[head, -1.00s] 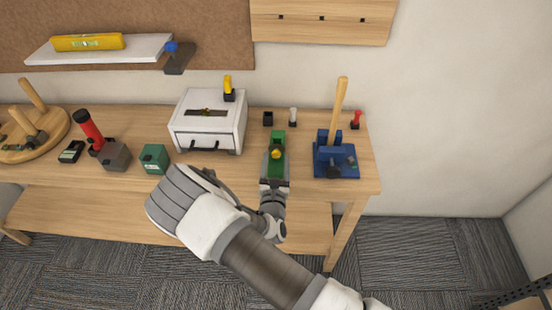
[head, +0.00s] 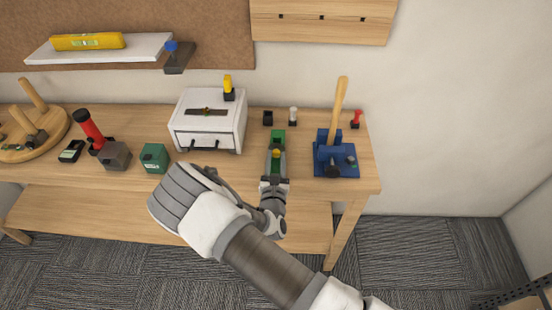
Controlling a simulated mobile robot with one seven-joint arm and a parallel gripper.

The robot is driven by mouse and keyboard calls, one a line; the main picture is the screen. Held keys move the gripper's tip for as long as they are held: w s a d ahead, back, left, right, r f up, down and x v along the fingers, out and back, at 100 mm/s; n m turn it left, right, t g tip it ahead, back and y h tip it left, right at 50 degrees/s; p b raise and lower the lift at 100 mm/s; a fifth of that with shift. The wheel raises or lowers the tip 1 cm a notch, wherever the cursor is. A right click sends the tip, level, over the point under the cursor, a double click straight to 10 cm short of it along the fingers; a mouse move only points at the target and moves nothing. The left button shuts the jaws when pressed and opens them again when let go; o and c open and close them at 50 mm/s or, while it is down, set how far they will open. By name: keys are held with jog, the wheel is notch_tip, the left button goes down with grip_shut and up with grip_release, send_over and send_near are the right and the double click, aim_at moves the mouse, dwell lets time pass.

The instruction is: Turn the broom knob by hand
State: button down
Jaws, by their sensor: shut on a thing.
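A blue clamp-like fixture (head: 349,165) stands near the right end of the bench, with a wooden handle (head: 340,108) rising from it, leaning slightly right. A dark knob (head: 333,171) shows on its front; I take this to be the broom holder. My gripper (head: 276,158) is to the left of it, apart from it, over a green block (head: 278,136). It seems shut on a small yellow knob (head: 276,153) at the block. The fingers and wrist hide much of the block, so the exact contact is unclear.
A white drawer box (head: 208,122) stands behind left, with a green cube (head: 154,157) beside it. A small black holder (head: 268,118), a white-topped peg (head: 293,115) and a red-topped peg (head: 356,118) stand at the back. Bare bench lies between the green block and blue fixture.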

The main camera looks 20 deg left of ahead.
jog(key=n+p, duration=0.1)
jog(key=n, duration=0.3)
jog(key=shift+n, duration=0.3)
jog(key=n, duration=0.4)
jog(key=shift+f+n, duration=0.1)
jog(key=shift+n, duration=0.2)
dwell(0.4)
jog(key=c, duration=0.5)
grip_release()
jog(key=shift+s, duration=0.1)
jog(key=shift+c, duration=0.2)
jog(key=shift+a, duration=0.1)
